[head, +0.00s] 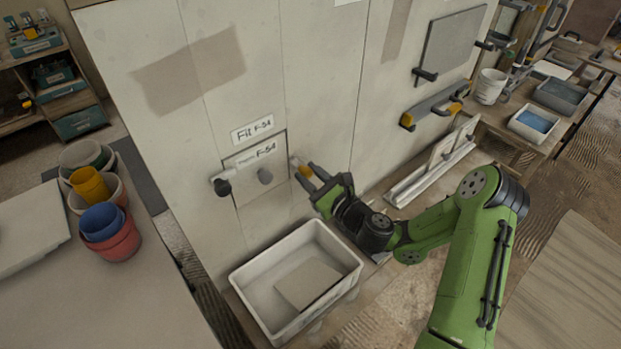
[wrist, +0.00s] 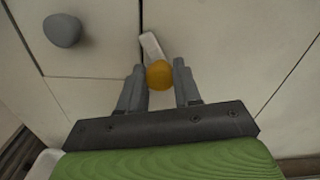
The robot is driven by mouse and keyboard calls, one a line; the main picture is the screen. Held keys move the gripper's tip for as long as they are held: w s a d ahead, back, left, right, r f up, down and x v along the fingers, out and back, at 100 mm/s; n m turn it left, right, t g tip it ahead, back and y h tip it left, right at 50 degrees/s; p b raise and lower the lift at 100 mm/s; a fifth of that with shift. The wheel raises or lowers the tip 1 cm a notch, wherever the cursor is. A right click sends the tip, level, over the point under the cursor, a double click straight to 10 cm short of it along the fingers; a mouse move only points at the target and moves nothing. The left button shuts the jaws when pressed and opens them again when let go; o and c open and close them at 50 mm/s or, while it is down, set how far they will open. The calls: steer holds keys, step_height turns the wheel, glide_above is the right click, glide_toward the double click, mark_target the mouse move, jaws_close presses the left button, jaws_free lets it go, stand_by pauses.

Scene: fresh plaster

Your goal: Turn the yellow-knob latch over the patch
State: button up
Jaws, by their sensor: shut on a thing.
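The patch (head: 243,184), a pale square panel with an F-54 label and a grey round knob (head: 265,176), sits in the wall; the grey knob also shows in the wrist view (wrist: 62,30). The yellow knob (head: 304,172) is on a pale latch bar (wrist: 150,44) at the patch's right edge. In the wrist view the bar runs up and slightly left from the knob, its far end close to the dark seam. My gripper (head: 306,173) is shut on the yellow knob (wrist: 160,74), which sits between the fingertips (wrist: 160,76). A second latch with a dark knob (head: 222,187) is at the patch's left edge.
A white tub (head: 240,287) holding a flat panel (head: 308,284) stands below the patch. Wall fixtures with yellow ends (head: 432,107) are to the right. A bench with buckets (head: 118,240) is at left.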

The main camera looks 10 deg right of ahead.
steer(key=n+b, duration=0.2)
steer(key=n, duration=0.1)
steer(key=n+b, duration=0.2)
steer(key=n, duration=0.1)
steer(key=shift+f+n, duration=0.2)
steer(key=shift+n, duration=0.1)
steer(key=n+b, duration=0.2)
steer(key=n, duration=0.1)
steer(key=shift+b, duration=0.35)
steer(key=shift+n+b, duration=0.85)
steer(key=shift+n, duration=0.35)
steer(key=o, duration=1.1)
steer(key=shift+r, duration=0.1)
steer(key=shift+c, duration=0.2)
